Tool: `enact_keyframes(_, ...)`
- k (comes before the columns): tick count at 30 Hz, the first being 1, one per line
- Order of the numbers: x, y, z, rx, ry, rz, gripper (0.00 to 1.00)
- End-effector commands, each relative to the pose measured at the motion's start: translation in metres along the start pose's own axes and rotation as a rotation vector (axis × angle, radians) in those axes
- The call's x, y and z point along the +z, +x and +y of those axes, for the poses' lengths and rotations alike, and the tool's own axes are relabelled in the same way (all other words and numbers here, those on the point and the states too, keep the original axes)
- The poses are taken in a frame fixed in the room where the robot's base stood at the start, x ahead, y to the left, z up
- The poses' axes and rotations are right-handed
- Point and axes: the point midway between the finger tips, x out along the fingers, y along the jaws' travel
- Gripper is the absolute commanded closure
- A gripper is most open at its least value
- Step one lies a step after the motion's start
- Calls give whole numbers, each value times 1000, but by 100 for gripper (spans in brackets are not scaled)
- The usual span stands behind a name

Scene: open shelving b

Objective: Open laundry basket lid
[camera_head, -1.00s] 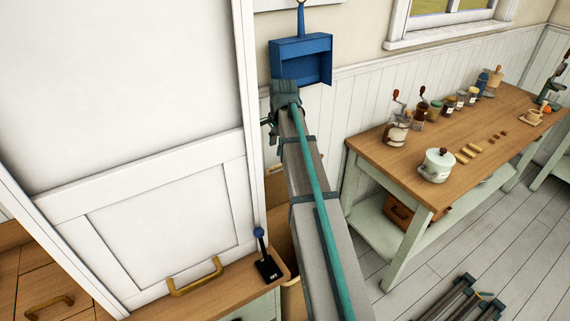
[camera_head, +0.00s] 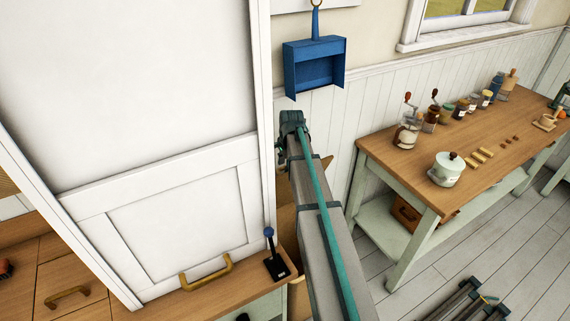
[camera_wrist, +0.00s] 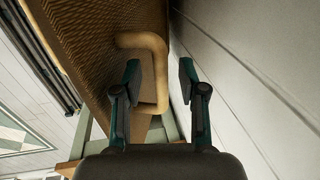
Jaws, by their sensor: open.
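The laundry basket (camera_wrist: 96,35) shows in the wrist view as a brown woven surface at the upper left, with a tan loop handle (camera_wrist: 161,75) on it. My gripper (camera_wrist: 160,72) is open, and the upright bar of the handle appears between its two fingertips. I cannot tell whether either finger touches it. In the head view, a little of the tan basket (camera_head: 286,204) shows between the white cabinet and my arm. My arm hides most of it, and the fingertips are not clear there.
A white panelled wall (camera_wrist: 235,75) runs close along the right finger. In the head view, a white cabinet door (camera_head: 150,110) stands left of my arm. A blue dustpan (camera_head: 315,68) hangs above the arm's end. A wooden table (camera_head: 420,145) with jars stands to the right.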

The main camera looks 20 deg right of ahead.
Motion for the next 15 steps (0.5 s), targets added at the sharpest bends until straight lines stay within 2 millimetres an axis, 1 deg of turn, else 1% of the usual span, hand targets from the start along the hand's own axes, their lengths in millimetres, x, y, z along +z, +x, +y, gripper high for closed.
enact_keyframes(6,0,0,0,0,0,0,59)
enact_keyframes(8,0,0,0,0,0,0,67)
enact_keyframes(12,0,0,0,0,0,0,90)
enact_keyframes(14,0,0,0,0,0,0,100)
enact_keyframes(15,0,0,0,0,0,0,100)
